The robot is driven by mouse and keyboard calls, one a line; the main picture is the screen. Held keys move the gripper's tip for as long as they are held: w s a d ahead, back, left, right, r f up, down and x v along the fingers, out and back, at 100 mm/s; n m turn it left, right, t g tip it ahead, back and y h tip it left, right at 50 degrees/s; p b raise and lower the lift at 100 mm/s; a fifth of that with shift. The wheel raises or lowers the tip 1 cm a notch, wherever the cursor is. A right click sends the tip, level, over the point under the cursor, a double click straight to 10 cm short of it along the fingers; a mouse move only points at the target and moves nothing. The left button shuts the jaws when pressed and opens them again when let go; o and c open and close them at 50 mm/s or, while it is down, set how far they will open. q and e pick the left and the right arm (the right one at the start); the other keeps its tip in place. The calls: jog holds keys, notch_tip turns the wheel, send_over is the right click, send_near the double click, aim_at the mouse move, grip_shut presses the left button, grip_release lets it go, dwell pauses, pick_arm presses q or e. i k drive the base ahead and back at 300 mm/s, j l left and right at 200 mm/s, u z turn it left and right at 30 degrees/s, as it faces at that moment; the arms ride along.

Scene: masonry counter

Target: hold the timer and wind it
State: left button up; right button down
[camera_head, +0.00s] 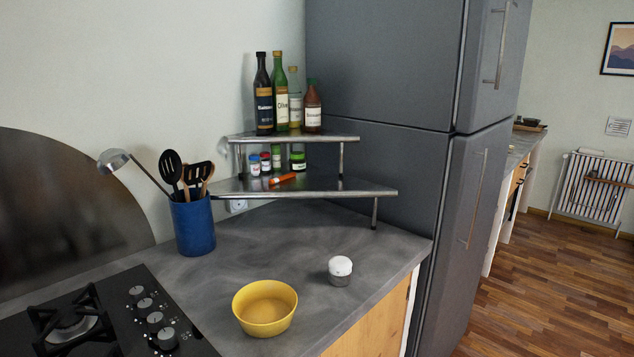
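The timer (340,270) appears to be the small round object with a white domed top and a grey lower part. It stands upright on the grey counter, near the front edge and right of the yellow bowl. Its markings are too small to read. Neither of my grippers is in the view, and nothing touches the timer.
A yellow bowl (265,308) stands left of the timer. A blue utensil holder (193,225) and a black stove (105,320) are farther left. A two-tier metal corner shelf (330,187) holds bottles and jars behind. A tall grey fridge (385,75) bounds the counter's right.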

aim_at(339, 264)
jog(key=i+l+u, duration=0.1)
jog(key=u, duration=0.25)
jog(key=i+l+u, duration=0.1)
jog(key=l+u, duration=0.15)
jog(key=u, duration=0.15)
jog(key=l+u, duration=0.35)
jog(key=i+j, duration=0.05)
jog(key=j, duration=0.05)
